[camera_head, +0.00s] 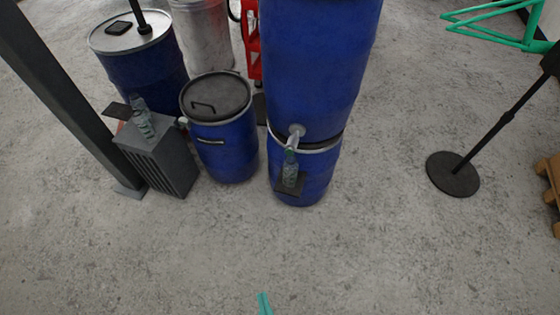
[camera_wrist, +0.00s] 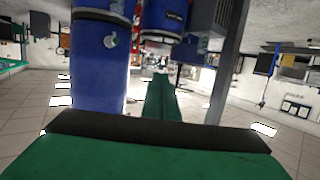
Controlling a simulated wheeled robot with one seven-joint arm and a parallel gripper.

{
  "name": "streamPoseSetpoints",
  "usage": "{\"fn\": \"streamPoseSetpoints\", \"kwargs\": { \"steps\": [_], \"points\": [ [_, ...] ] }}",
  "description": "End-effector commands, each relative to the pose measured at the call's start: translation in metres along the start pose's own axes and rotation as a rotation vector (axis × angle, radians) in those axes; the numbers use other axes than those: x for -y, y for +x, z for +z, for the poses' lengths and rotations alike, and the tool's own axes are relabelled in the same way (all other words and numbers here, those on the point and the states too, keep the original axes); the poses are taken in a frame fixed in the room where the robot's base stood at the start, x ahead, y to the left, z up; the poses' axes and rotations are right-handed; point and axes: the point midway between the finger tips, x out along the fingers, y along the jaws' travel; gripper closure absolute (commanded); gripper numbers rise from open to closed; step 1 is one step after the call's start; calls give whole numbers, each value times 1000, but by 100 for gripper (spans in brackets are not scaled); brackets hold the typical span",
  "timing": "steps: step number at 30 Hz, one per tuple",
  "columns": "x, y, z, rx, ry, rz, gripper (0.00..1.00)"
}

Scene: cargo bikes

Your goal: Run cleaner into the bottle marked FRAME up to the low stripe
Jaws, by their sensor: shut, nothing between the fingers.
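A tall blue barrel (camera_head: 315,60) stands on a lower blue drum (camera_head: 310,185), with a pale tap (camera_head: 296,132) low on its front. A clear greenish bottle (camera_head: 290,168) stands on a small dark plate under the tap, its top close to the spout. A second clear bottle (camera_head: 143,120) stands on a grey ribbed box to the left. I cannot read a mark or see a stripe or liquid level on either. My gripper (camera_wrist: 162,80) is shut and empty, well short of the barrel; its green tip (camera_head: 264,303) shows at the bottom edge. The wrist view looks upside down, with the tap (camera_wrist: 110,40) left of my fingers.
The grey box (camera_head: 165,160), a lidded blue drum (camera_head: 225,140) and a dark post (camera_head: 70,100) stand left of the barrel. A round stand base (camera_head: 453,175) and a wooden pallet edge (camera_head: 550,185) are at the right. The floor in front is clear.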

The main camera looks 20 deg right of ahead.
Motion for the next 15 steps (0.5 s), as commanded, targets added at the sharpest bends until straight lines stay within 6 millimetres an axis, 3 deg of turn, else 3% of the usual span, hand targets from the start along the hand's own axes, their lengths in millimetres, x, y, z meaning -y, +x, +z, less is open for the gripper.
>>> {"fn": "streamPoseSetpoints", "kwargs": {
  "steps": [5, 8, 11, 15],
  "points": [
    [0, 2, 2, 1, -18, -2, 100],
    [3, 11, 13, 13, -110, -9, 100],
    [5, 31, 35, 36, -303, -19, 100],
    [4, 74, 73, 85, -705, -30, 100]
  ]
}}
